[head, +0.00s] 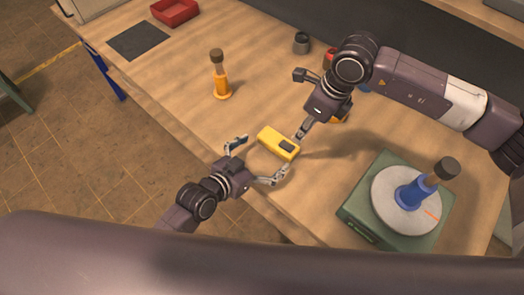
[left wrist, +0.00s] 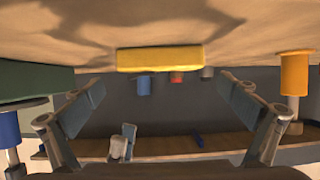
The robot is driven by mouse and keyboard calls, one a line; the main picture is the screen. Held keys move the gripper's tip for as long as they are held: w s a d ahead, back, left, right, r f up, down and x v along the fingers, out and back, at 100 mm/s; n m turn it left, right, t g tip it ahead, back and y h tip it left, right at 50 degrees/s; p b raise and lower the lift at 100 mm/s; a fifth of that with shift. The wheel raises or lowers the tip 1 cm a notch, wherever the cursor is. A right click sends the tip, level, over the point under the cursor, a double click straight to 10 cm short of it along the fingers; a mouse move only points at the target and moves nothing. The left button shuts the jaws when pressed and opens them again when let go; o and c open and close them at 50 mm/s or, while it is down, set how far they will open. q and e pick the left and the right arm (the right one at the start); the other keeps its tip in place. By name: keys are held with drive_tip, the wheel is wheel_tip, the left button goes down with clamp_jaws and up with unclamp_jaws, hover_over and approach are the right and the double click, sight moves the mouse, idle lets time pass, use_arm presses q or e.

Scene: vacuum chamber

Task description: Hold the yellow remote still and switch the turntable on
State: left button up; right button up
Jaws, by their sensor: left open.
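The yellow remote (head: 271,137) lies on the wooden table near its front edge, with a dark patch on its upper face. My left gripper (head: 261,158) is open, its two fingers spread on the near side of the remote. In the left wrist view the remote (left wrist: 160,58) is ahead, between the spread fingers (left wrist: 160,87), apart from them. My right gripper (head: 301,103) looks open; one fingertip is close above the remote's dark patch, and I cannot tell whether it touches. The turntable (head: 357,205) is a green box with a grey disc (head: 385,211) at the right.
A blue dark-capped piece (head: 409,194) stands on the disc. An orange dark-capped piece (head: 221,88) stands left of the remote. A grey cup (head: 301,43), a red tray (head: 175,11) and a dark mat (head: 138,40) are farther back. The table between orange piece and mat is clear.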

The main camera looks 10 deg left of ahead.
sight(275, 145)
use_arm(q)
drive_tip(key=x, duration=0.7)
drive_tip(key=shift+w, duration=0.1)
